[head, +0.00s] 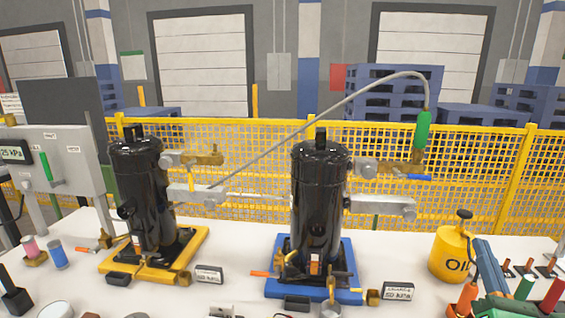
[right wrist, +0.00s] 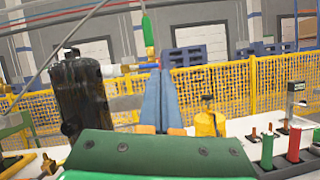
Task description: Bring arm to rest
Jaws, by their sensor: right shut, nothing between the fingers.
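My right gripper (head: 485,252) is at the lower right of the head view, just right of the yellow oil can. In the right wrist view its blue fingers (right wrist: 162,75) are together and point up and away, with nothing between them. My left gripper is not in view. A black compressor (head: 318,195) stands upright on a blue base (head: 345,297); a black compressor also shows in the right wrist view (right wrist: 80,95). A second black compressor (head: 146,195) stands on a yellow base (head: 190,255). My right gripper is apart from both compressors.
The oil can (head: 450,252) stands close to my right gripper. A grey hose (head: 300,135) arches above the compressors to a green handle (head: 422,130). Colored pieces (head: 525,287) stand at the right table edge. A yellow mesh fence (head: 250,145) runs behind the white table (head: 235,245).

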